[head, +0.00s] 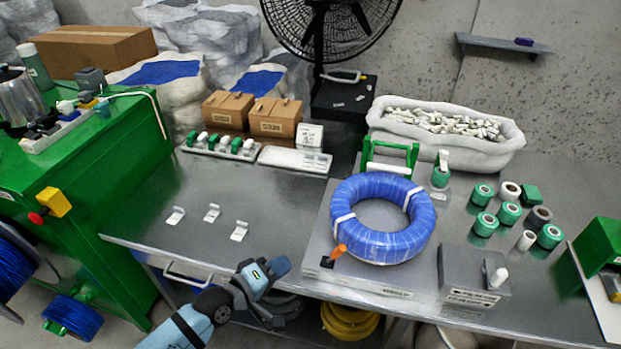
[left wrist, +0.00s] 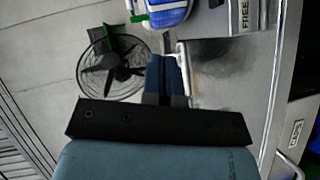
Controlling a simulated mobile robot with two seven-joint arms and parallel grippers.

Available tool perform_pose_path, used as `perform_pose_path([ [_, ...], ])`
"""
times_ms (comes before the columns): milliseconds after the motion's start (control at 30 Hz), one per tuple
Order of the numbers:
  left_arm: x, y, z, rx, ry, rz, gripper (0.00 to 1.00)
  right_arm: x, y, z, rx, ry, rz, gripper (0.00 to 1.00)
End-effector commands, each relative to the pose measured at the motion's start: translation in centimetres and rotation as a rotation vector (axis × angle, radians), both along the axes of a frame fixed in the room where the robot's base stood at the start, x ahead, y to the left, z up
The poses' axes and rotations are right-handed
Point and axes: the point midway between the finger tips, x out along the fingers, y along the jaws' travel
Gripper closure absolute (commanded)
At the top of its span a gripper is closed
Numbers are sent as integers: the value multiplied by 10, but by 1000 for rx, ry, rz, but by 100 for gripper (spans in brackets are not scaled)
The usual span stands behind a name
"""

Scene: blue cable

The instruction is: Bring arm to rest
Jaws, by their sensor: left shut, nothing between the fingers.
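My left gripper (head: 279,266) is at the front edge of the metal table in the head view, left of the blue cable coil. Its fingers are shut with nothing between them; they also show in the left wrist view (left wrist: 166,78). The blue cable coil (head: 345,222) lies on a grey plate (head: 318,250) on the table, with white ties around it. It shows in part at the top of the left wrist view (left wrist: 168,12). The gripper is apart from the coil. My right gripper is in neither view.
The metal table (head: 265,205) is mostly clear left of the coil, with small hooks on it. A grey block (head: 462,275) stands right of the coil, near several green and white rolls (head: 508,213). A green cabinet (head: 110,170) is at left. A white sack (head: 450,148) stands behind.

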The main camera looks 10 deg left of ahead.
Motion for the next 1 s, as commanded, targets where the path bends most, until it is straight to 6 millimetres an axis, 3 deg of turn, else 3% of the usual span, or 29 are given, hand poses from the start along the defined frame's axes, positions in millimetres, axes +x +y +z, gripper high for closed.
perform_pose_path([
  [133,-4,-1,-3,24,-6,-1,100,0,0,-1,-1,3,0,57],
  [233,-22,-2,-18,144,-36,-6,100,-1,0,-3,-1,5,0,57],
  [500,-103,8,-75,747,-140,-85,100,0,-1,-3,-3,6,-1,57],
  [733,-166,28,-107,1192,-154,-221,100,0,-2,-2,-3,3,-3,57],
  [800,-159,29,-78,1179,-168,-211,100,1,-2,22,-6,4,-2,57],
  [1000,-160,31,-40,1186,-175,-209,100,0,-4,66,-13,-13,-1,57],
])
